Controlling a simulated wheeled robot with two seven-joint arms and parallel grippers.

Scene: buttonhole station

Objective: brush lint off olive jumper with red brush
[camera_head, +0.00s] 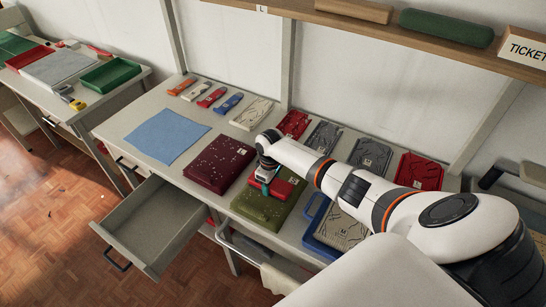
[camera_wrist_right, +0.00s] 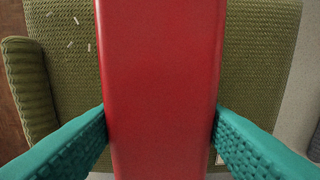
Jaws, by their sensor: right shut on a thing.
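The olive jumper (camera_head: 257,211) lies folded near the front edge of the table, and its ribbed knit fills much of the right wrist view (camera_wrist_right: 262,60). A few pale lint bits (camera_wrist_right: 76,20) show on it at the upper left of that view. My right gripper (camera_head: 264,181), with teal fingers, is shut on the red brush (camera_head: 285,190) over the jumper. In the right wrist view the brush's red back (camera_wrist_right: 160,70) runs between the fingers and hides the jumper's middle. I cannot tell whether the bristles touch the knit. My left gripper is not in view.
A speckled maroon jumper (camera_head: 219,164) lies just left, a blue tray (camera_head: 311,237) with a grey patterned garment just right. A blue cloth (camera_head: 167,136) and small coloured items (camera_head: 212,97) lie farther back. An open drawer (camera_head: 152,222) juts out in front. A shelf (camera_head: 400,33) hangs above.

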